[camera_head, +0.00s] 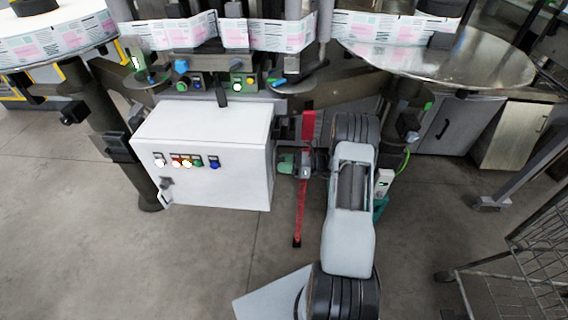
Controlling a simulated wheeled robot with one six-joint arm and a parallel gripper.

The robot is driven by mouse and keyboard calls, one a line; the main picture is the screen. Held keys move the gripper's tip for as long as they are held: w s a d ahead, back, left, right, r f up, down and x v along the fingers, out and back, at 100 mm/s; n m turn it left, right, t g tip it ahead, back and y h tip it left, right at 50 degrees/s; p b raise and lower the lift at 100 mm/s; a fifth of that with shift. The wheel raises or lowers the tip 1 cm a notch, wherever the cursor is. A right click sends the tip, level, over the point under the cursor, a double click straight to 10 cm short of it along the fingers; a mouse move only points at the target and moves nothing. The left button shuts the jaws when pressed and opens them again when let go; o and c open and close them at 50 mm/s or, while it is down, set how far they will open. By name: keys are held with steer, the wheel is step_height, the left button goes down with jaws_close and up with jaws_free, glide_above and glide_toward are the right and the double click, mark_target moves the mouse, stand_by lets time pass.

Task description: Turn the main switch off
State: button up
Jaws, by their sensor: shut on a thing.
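A white control cabinet (207,145) stands in the middle, below the labelling machine. My gripper (287,163) is at the cabinet's right side wall, reaching in from the right. Its fingers look closed on a small part at that wall, seemingly the main switch. The switch itself is largely hidden by the gripper, so I cannot read its position. A long upright red bar (301,212) with a dark lower end shows at my gripper's wrist.
Coloured buttons (187,162) and a dark latch handle (167,184) are on the cabinet front. Round reel tables (470,58) stand behind at both sides. A wire cart (520,270) is at the lower right. The floor at the left front is clear.

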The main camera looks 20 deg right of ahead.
steer(key=shift+c, duration=0.9)
steer(key=shift+n+b, duration=0.3)
steer(key=n+b, duration=0.2)
steer(key=n, duration=0.1)
steer(key=shift+f+b, duration=0.2)
steer(key=shift+b, duration=0.1)
steer(key=n+b, duration=1.4)
steer(key=shift+r, duration=0.15)
steer(key=shift+r+n, duration=0.1)
steer(key=shift+n, duration=0.2)
